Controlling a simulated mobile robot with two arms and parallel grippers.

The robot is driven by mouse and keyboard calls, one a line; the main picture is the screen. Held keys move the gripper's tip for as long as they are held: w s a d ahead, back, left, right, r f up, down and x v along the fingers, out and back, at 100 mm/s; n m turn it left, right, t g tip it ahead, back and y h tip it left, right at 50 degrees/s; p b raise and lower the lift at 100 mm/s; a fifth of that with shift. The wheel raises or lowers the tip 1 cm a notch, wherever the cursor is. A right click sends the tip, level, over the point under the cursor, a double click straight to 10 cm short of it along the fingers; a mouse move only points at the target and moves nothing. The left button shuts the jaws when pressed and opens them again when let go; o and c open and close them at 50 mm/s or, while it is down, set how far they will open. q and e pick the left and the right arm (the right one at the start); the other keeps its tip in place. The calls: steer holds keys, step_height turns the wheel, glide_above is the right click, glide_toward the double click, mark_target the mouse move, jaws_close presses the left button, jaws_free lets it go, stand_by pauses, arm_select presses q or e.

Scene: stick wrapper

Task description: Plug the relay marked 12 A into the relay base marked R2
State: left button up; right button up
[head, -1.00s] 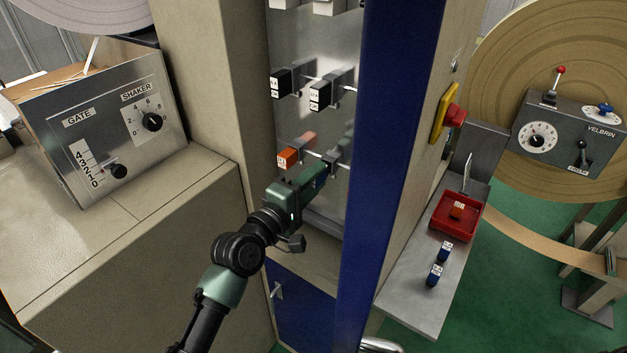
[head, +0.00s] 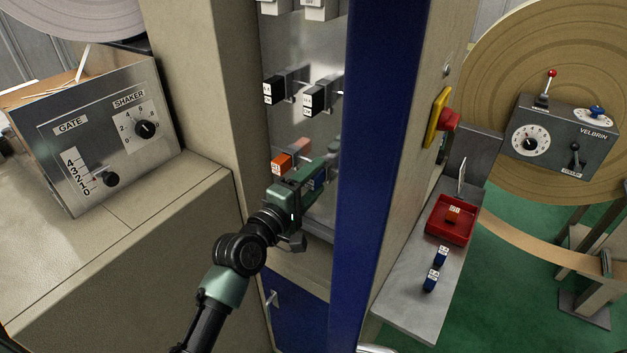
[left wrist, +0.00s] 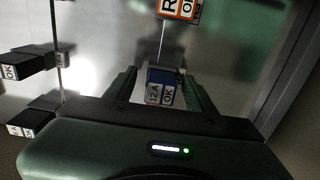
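The blue relay marked 12 A (left wrist: 160,88) shows between my left gripper's fingers (left wrist: 163,92) in the left wrist view, its 12 A and OK labels facing the camera. A pale gap shows beside it, so the fingers look open around it. In the head view, my left gripper (head: 314,174) reaches into the cabinet, and the blue relay (head: 318,180) is partly hidden by it. It sits at the panel, right of an orange relay (head: 282,164). The base behind it is hidden, and I cannot read an R2 mark. My right gripper is out of view.
Two black relays (head: 314,98) sit in the row above. The blue cabinet edge (head: 375,150) stands close right of my gripper.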

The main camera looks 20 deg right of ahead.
mark_target(310, 185)
arm_select(q)
steer(key=b+v, duration=0.1)
steer(key=v, duration=0.5)
steer(key=shift+s+a+f, duration=0.15)
steer(key=shift+s+a, duration=0.05)
steer(key=shift+a, duration=0.1)
steer(key=shift+s+a, duration=0.35)
steer(key=shift+a, duration=0.05)
